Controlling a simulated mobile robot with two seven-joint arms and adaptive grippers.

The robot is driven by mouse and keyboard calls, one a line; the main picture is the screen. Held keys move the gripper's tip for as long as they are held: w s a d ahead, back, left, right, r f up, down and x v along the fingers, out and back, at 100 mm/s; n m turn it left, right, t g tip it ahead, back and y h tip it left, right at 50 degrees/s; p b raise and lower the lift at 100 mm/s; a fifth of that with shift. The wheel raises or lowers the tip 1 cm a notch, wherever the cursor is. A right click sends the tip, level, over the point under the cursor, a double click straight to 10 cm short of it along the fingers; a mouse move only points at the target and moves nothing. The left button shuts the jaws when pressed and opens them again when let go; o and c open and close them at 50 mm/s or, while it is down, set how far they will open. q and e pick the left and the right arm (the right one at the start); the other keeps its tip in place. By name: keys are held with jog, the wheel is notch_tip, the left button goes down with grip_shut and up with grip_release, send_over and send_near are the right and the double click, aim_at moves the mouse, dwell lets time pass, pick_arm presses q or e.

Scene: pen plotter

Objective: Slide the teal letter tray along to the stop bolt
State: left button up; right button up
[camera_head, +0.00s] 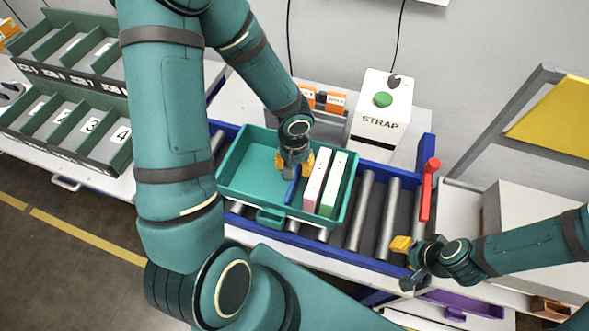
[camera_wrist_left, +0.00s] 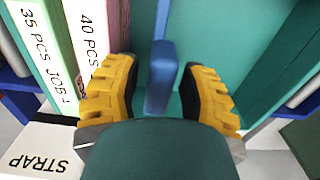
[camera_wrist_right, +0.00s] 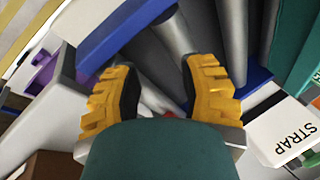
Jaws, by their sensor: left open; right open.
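The teal letter tray (camera_head: 262,211) sits on the roller conveyor, left of its right end. It holds a pink-edged bundle (camera_head: 315,181) and a green-edged bundle (camera_head: 333,184), both upright, and an upright blue part (camera_head: 291,188). My left gripper (camera_head: 294,163) is open inside the tray, its fingers on either side of the blue part (camera_wrist_left: 162,78), with gaps showing. The red piece (camera_head: 428,190), apparently the stop bolt, stands at the conveyor's right end. My right gripper (camera_head: 404,252) is open and empty near the conveyor's front right corner, apart from the tray.
Bare rollers (camera_head: 362,212) lie clear between tray and red piece. The white STRAP box (camera_head: 382,113) with a green button stands behind the conveyor. Orange boxes (camera_head: 336,101) are behind the tray. A green sorting rack (camera_head: 66,130) stands left, and a purple tray (camera_head: 465,303) lies below right.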

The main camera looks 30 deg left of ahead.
pick_arm(q)
jog(key=shift+f, duration=0.75)
pick_arm(e)
jog(key=shift+f, duration=0.25)
pick_arm(q)
grip_shut()
jog(key=shift+d, duration=0.1)
